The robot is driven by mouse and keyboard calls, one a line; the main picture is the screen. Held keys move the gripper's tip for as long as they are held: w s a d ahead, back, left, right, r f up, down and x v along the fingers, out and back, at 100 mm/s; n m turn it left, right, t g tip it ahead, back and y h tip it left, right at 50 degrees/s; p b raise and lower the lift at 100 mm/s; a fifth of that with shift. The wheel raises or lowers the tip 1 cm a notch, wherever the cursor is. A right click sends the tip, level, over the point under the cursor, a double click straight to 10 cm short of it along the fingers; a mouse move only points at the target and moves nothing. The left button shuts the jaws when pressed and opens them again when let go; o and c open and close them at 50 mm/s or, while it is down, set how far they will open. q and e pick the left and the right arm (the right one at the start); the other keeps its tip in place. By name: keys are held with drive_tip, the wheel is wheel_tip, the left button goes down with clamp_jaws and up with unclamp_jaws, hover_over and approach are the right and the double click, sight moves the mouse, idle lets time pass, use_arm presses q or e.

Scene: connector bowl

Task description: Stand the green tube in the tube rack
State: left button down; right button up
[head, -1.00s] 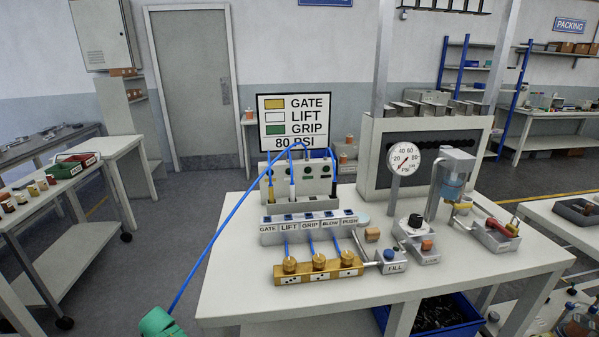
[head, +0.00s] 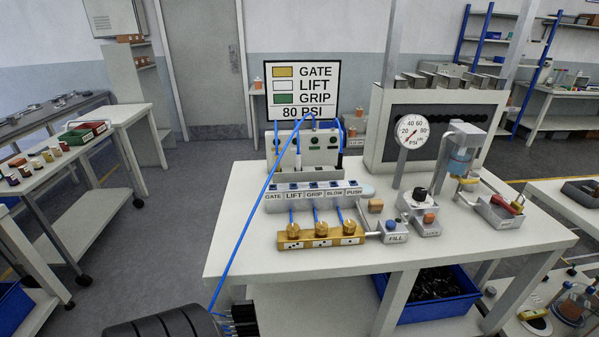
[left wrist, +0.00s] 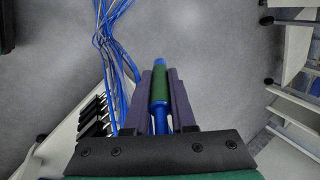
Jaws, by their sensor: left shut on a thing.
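The green tube (left wrist: 160,88) is a blue tube with a green sleeve and blue tip. My left gripper (left wrist: 160,75) is shut on the sleeve, one dark finger on each side, with the tip showing between the fingers. In the head view a blue tube (head: 256,198) arcs from the grey port panel (head: 297,143) to the bottom left; the fingers and sleeve are not clear there. What seems to be the tube rack (head: 312,175) is a pale block before the panel, with white and black banded tubes standing at it. My right gripper is not in view.
A labelled block (head: 315,198) and a brass manifold (head: 322,237) stand in front of the panel. A gauge (head: 411,131) is to the right. Black pegs (left wrist: 91,118) with blue tubes lie beside my left gripper.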

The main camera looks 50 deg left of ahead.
use_arm(q)
drive_tip(key=w+d+r, duration=0.1)
drive_tip(key=w+d, duration=0.6)
drive_tip(key=w, duration=0.3)
drive_tip(key=w+d, duration=0.6)
drive_tip(key=w, duration=0.5)
drive_tip(key=w+d+r+m, duration=0.1)
drive_tip(key=w+d+r, duration=0.5)
drive_tip(key=w+d, duration=0.6)
drive_tip(key=w+d+r+m+t, duration=0.2)
drive_tip(key=w+d+r+m, duration=0.15)
drive_tip(key=d+r, duration=1.35)
drive_tip(key=s+d+r+m, duration=0.2)
drive_tip(key=s+r, duration=0.6)
drive_tip(key=shift+n+y, duration=0.3)
drive_tip(key=shift+n, duration=0.55)
drive_tip(key=a, duration=0.2)
drive_tip(key=w+a, duration=0.1)
drive_tip(key=a, duration=0.2)
drive_tip(key=shift+w+a+f, duration=0.1)
drive_tip(key=shift+a+f, duration=0.05)
drive_tip(key=shift+a, duration=0.1)
